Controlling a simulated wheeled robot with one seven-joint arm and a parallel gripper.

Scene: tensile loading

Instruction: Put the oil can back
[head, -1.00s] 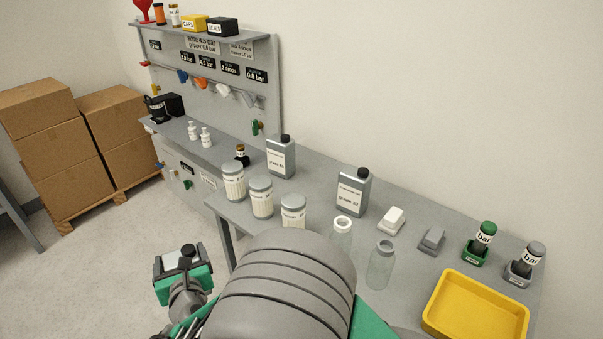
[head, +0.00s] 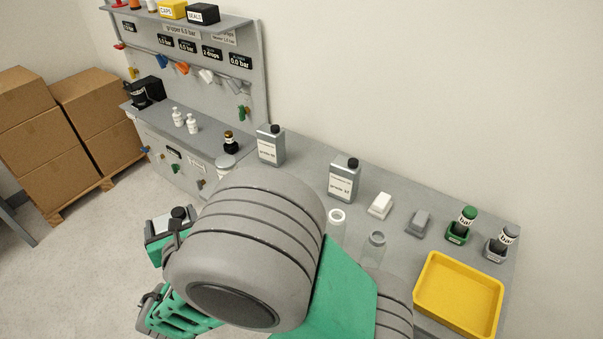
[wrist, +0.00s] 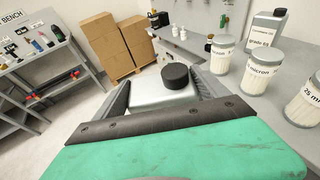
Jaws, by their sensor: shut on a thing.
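My gripper (wrist: 165,97) is shut on a silver oil can (wrist: 146,93) with a black cap. In the head view the held can (head: 157,226) is left of my arm, over the floor in front of the bench, its cap up. Its label is not readable. Two similar silver cans with black caps stand on the bench: one at the back left (head: 270,150), one nearer the middle (head: 343,184). The held can is apart from both. The wrist view shows the back-left can (wrist: 266,32), labelled grade 68, beyond the jars.
Cardboard boxes (head: 90,118) stand at left.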

